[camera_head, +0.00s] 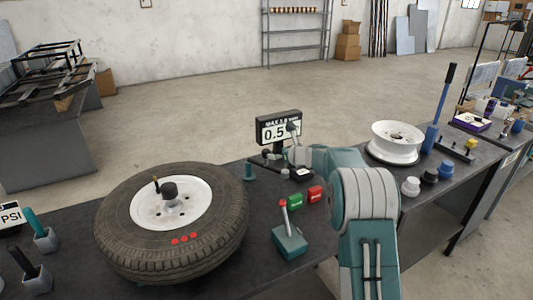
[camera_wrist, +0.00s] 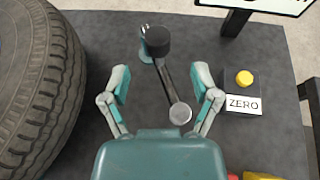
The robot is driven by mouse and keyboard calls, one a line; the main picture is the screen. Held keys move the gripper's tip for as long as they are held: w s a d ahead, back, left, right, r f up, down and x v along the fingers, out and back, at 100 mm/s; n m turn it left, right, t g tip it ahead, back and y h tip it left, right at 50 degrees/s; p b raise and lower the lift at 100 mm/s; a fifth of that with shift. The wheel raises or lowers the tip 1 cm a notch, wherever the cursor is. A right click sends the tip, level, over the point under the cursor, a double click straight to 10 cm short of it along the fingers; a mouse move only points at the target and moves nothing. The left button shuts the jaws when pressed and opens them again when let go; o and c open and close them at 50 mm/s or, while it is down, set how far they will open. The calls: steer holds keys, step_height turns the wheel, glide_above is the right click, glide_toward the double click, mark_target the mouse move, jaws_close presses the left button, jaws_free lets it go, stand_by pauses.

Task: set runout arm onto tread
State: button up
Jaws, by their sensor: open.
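A black tire (camera_head: 225,245) on a white rim (camera_head: 150,210) lies flat on the dark bench, and its ribbed tread (camera_wrist: 45,90) fills the left of the wrist view. The runout arm (camera_wrist: 167,78) is a thin dark bar with a black knob at one end and a silver disc at the other. A teal post stands beside the knob. The bar is apart from the tread. My gripper (camera_wrist: 162,78) is open, with a finger on each side of the bar and clear space between.
A display (camera_head: 279,128) reading about 0.5 stands behind the gauge. A yellow button (camera_wrist: 244,78) marked ZERO is right of the bar. A white wheel rim (camera_head: 396,140) stands right.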

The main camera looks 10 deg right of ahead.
mark_target(268, 152)
steer(key=x, duration=0.5)
steer(key=shift+w+a, duration=0.1)
steer(key=shift+a, duration=0.25)
steer(key=shift+x, duration=0.95)
steer(key=shift+d, duration=0.1)
jaws_close()
